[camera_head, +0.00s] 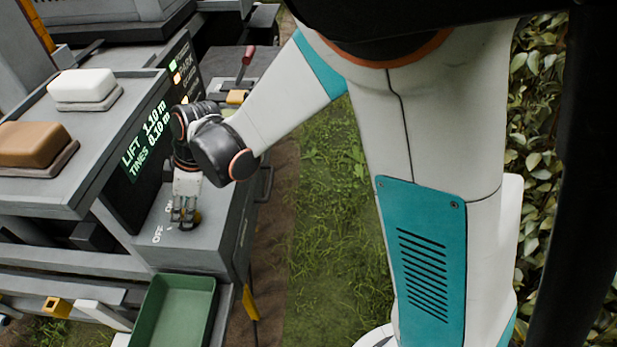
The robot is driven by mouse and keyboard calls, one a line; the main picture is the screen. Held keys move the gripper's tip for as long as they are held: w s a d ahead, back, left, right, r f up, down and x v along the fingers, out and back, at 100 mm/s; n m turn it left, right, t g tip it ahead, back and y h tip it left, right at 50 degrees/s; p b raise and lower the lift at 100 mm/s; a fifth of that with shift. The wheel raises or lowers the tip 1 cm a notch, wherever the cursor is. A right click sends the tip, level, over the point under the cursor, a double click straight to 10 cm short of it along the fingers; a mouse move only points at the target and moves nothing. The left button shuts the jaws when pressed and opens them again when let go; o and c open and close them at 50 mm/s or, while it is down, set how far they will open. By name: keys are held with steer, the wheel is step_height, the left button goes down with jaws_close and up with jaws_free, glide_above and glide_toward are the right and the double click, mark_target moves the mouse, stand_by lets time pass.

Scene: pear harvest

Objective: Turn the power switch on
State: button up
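The power switch (197,217) sits on the grey top of a machine's console, beside white OFF and ON lettering. My gripper mostly hides it, and only a small dark and yellowish part shows, so its position cannot be read. My gripper (184,222) points down right at the switch, with its fingers around or just in front of it. Whether the fingers touch it, and how far they are apart, is too small to tell.
A dark display panel (146,140) with green text stands behind the console. A white block (82,85) and a brown block (32,143) rest on a grey shelf at left. A green tray (173,312) is below the console. A red-handled lever (246,58) stands behind. Grass lies right.

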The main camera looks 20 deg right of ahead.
steer(key=shift+w+n+g, duration=0.1)
steer(key=shift+n+g, duration=0.4)
steer(key=shift+n, duration=0.5)
steer(key=shift+r+n+p, duration=0.25)
steer(key=shift+n+p, duration=0.1)
steer(key=shift+n, duration=0.15)
steer(key=p+v, duration=0.3)
steer(key=v, duration=1.1)
steer(key=w+d+m+t+b, duration=0.2)
steer(key=w+d+m, duration=0.1)
steer(key=d, duration=0.5)
steer(key=s+d+f+m+t+h+b, duration=0.2)
steer(key=s+d+f+m+b, duration=0.3)
steer(key=s+d+m+b, duration=0.1)
steer(key=s+d+f+m+t+h+b, duration=0.1)
steer(key=s+d+f+m+t+b, duration=0.1)
steer(key=s+d+f+m+b, duration=0.3)
steer(key=shift+s+d+m+t+h+b, duration=0.35)
steer(key=shift+s+d+m+b, duration=0.75)
steer(key=shift+s+d+b, duration=0.85)
steer(key=shift+w+d+r+p, duration=0.1)
steer(key=shift+w+p, duration=0.1)
steer(key=shift+p, duration=0.15)
